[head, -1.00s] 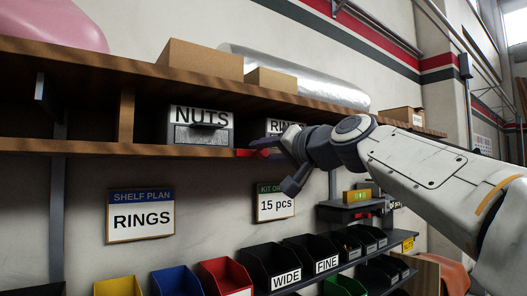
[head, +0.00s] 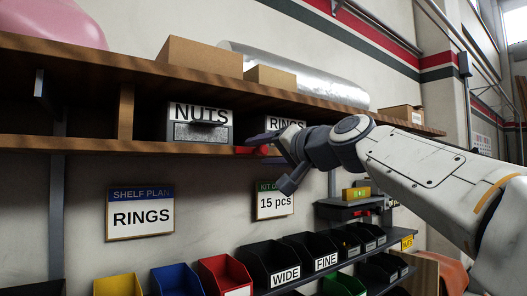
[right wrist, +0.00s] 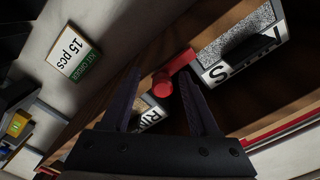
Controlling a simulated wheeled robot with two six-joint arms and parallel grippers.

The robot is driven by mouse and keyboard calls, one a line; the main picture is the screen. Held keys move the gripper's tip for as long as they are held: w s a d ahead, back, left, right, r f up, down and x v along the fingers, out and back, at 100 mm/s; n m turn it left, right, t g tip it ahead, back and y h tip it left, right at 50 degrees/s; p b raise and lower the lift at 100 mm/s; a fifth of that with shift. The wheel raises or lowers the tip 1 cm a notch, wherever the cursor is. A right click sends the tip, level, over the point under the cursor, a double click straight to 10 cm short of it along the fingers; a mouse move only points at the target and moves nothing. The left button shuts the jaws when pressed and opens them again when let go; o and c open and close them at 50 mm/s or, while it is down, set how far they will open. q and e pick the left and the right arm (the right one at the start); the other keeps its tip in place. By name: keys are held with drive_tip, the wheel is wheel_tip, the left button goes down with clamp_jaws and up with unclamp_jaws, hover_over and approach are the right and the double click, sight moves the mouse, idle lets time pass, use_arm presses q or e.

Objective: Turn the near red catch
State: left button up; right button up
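A red catch (head: 252,150) sits at the front edge of the lower wooden shelf, below and between the NUTS and RINGS boxes. In the right wrist view it shows as a red bar with a round knob (right wrist: 162,85). My right gripper (head: 264,142) is at the catch, partly covering it in the head view. Its two dark fingers (right wrist: 158,72) are apart, with the knob between them. I cannot tell whether either finger touches it. No second red catch can be made out. My left gripper is not in view.
The NUTS box (head: 200,130) and RINGS box (head: 285,124) stand on the shelf close to the gripper. The upper shelf (head: 130,70) overhangs them. A kit sign (head: 275,200) hangs below on the wall. Several coloured bins (head: 222,272) stand lower down.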

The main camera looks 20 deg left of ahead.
drive_tip(key=shift+f, duration=0.1)
drive_tip(key=b+v, duration=0.5)
drive_tip(key=v, duration=0.5)
drive_tip(key=shift+s+d+b, duration=0.2)
drive_tip(key=shift+b, duration=0.1)
